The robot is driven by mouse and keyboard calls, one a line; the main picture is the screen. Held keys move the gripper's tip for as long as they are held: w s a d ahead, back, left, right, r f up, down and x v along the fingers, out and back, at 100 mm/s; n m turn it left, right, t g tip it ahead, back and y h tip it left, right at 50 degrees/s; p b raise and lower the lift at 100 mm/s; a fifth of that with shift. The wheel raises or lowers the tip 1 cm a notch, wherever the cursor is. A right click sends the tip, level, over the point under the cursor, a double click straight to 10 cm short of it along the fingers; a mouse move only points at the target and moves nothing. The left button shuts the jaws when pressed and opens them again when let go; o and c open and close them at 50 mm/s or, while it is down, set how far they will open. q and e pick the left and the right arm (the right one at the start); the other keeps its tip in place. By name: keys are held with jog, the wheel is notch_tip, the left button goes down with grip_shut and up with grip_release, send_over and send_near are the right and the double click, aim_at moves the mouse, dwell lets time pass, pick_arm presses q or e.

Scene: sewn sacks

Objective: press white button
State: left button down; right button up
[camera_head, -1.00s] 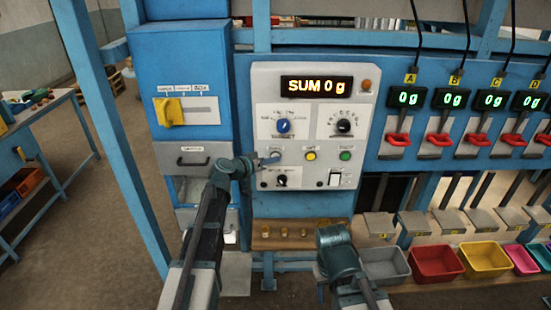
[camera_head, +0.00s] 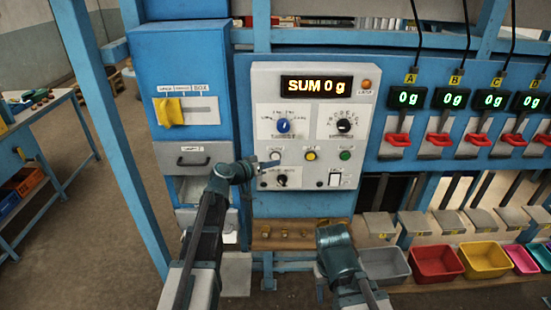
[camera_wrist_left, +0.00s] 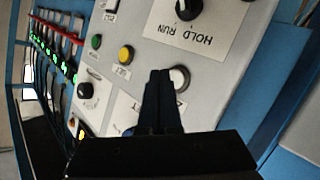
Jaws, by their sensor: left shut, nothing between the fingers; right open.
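The white button (camera_head: 275,156) is a round pale cap on the grey control panel (camera_head: 366,108), left of a yellow button. It also shows in the left wrist view (camera_wrist_left: 180,77), just right of my left fingertips. My left gripper (camera_head: 259,165) is shut and empty, just below and left of the button in the head view. In the left wrist view its dark closed fingers (camera_wrist_left: 160,76) point at the panel beside the button; I cannot tell whether they touch it. My right gripper (camera_head: 333,236) is low in front of the panel, its fingers hard to make out.
A yellow button (camera_head: 310,156) and a green button (camera_head: 345,155) sit right of the white one. Dials and a switch (camera_head: 335,179) surround them. A lit display (camera_head: 317,85) reads SUM 0 g. A blue cabinet (camera_head: 182,70) stands left; coloured bins (camera_head: 436,262) stand right.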

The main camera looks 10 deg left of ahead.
pick_arm(q)
jog(key=s, duration=0.2)
jog(key=s+d, duration=0.1)
jog(key=s, duration=0.1)
jog(key=shift+s, duration=0.25)
dwell(0.4)
jog(key=s+d+f+m+g+y+b, duration=0.1)
jog(key=s+d+f+m+g+b, duration=0.1)
jog(key=s+d+f+g+b, duration=0.4)
jog(key=s+d+f+m+g+y+b, duration=0.1)
jog(key=s+d+f+g, duration=0.1)
jog(key=s+d+f, duration=0.7)
jog(key=s+a+f+g+y+b, duration=0.2)
jog(key=s+a+f+y, duration=0.1)
jog(key=s+f, duration=0.3)
jog(key=s+a+f+g+y+b, duration=0.2)
jog(key=s+f, duration=0.4)
jog(key=s, duration=0.3)
jog(key=shift+a+f+g+y+b, duration=0.2)
jog(key=shift+a+g+y+b, duration=0.3)
jog(key=shift+y, duration=0.6)
jog(key=shift+w, duration=0.1)
